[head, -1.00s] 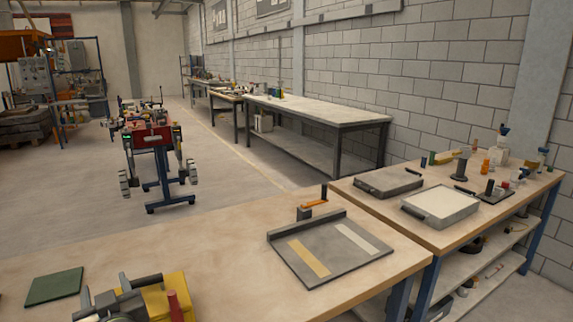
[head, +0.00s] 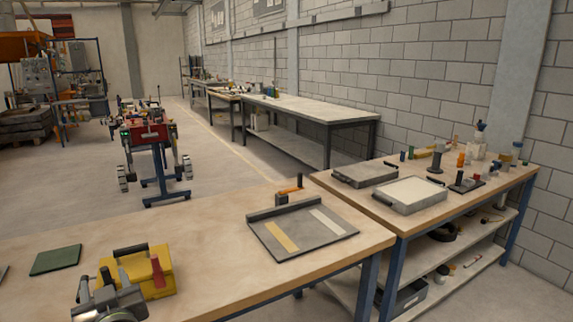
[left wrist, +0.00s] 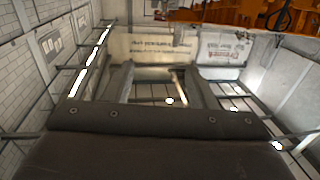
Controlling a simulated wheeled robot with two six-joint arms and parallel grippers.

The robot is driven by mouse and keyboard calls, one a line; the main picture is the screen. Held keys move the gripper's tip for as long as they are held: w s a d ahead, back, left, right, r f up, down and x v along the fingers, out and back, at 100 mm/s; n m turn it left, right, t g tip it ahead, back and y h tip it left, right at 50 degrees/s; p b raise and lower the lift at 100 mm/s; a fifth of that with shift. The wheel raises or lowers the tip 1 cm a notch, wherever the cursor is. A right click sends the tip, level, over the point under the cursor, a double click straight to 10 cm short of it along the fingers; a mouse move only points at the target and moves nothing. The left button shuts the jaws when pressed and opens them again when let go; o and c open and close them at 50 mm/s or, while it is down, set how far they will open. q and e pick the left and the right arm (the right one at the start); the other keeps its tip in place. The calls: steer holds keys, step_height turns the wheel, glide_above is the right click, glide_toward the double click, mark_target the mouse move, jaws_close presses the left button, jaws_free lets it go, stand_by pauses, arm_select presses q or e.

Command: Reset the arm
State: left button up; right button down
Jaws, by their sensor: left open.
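My left gripper (head: 105,284) is at the bottom left of the head view, just in front of the yellow box (head: 155,284). Its two fingers stand apart with nothing seen between them. In the left wrist view the same gripper (left wrist: 162,88) is open and empty, with its fingers pointing up towards the ceiling and lights. I cannot tell whether it touches the box. My right gripper is not in view.
The near bench (head: 210,222) carries a green mat (head: 56,260) and a grey plate with two strips (head: 300,229). The right bench (head: 350,200) holds a pale-filled tray (head: 409,193), a dark tray (head: 364,174) and several bottles. Open floor lies behind.

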arm_select(q)
steer(key=s+d+f+m+g+h, duration=0.1)
steer(key=s+f+m+g+h, duration=0.15)
steer(key=s+f, duration=0.5)
steer(key=s+f+m+g+h, duration=0.25)
steer(key=s+f, duration=0.25)
steer(key=f, duration=0.5)
steer(key=s+d+f+m+g+h, duration=0.1)
steer(key=s+d+f+g+h, duration=0.2)
steer(key=s, duration=0.5)
steer(key=s+d+f+m+g+h, duration=0.1)
steer(key=s+d+f+g+h, duration=0.1)
steer(key=s+f, duration=0.45)
step_height(320, 180, down, 21)
steer(key=a+g+p, duration=0.1)
steer(key=p, duration=0.1)
steer(key=s+d+f+g+p, duration=0.1)
steer(key=s+f, duration=1.4)
steer(key=s, duration=0.1)
steer(key=shift+f+g+h, duration=0.3)
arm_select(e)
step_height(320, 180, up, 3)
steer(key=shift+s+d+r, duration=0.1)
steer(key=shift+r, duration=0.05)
